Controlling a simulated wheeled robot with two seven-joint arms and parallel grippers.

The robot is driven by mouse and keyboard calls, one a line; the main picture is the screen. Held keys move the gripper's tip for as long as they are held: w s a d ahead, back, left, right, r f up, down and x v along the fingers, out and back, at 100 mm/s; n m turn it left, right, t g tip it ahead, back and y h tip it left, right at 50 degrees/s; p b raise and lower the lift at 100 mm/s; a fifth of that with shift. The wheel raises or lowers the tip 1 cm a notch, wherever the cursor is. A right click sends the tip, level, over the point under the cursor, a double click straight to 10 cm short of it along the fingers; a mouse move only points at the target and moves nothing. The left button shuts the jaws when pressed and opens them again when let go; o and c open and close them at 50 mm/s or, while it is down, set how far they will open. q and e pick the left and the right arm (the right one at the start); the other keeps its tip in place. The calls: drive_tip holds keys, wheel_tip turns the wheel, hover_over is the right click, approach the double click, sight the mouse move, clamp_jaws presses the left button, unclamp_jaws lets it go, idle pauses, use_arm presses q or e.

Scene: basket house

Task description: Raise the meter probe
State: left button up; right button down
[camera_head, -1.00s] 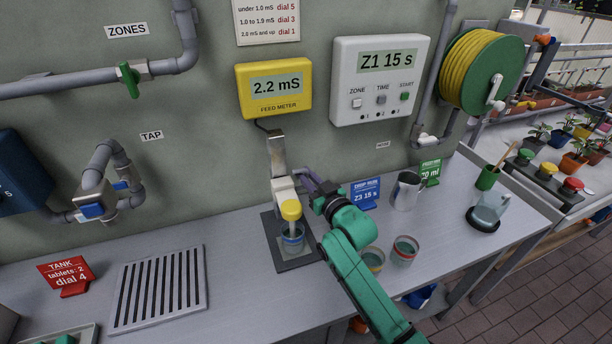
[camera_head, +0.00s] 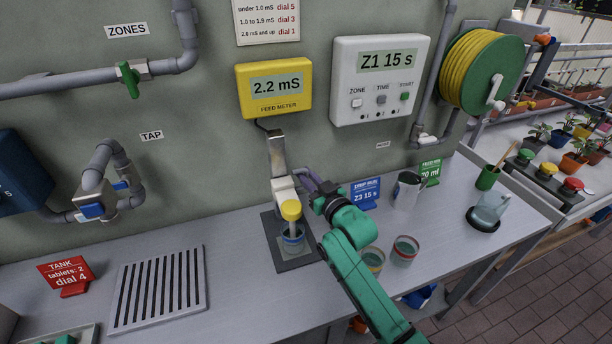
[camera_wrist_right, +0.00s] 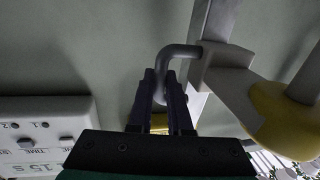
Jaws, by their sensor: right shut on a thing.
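The meter probe has a yellow cap (camera_head: 291,210) and hangs from a white carriage (camera_head: 283,187) on a metal rail (camera_head: 277,152) below the yellow feed meter (camera_head: 274,88), which reads 2.2 mS. Its lower end is in a cup (camera_head: 292,238) on a dark plate; the tip is hidden. My right gripper (camera_head: 307,184) is beside the carriage, to its right. In the right wrist view its dark fingers (camera_wrist_right: 162,92) are shut around the grey bent handle (camera_wrist_right: 178,50) that joins the carriage (camera_wrist_right: 225,80). The yellow cap (camera_wrist_right: 280,120) also shows there. My left gripper is out of view.
Two cups (camera_head: 405,251) stand right of the plate, close to my right forearm. A metal jug (camera_head: 407,190) and a blue sign (camera_head: 365,193) stand behind. A slotted drain (camera_head: 158,290) lies to the left. The wall controller (camera_head: 380,80) hangs above right.

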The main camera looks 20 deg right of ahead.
wheel_tip(320, 180, up, 8)
drive_tip(key=p, duration=0.6)
drive_tip(key=shift+r+p, duration=0.1)
drive_tip(key=shift+p, duration=0.25)
drive_tip(key=c, duration=1.1)
unclamp_jaws()
drive_tip(key=shift+o, duration=1.3)
drive_tip(key=shift+d, duration=0.1)
drive_tip(key=shift+f, duration=0.2)
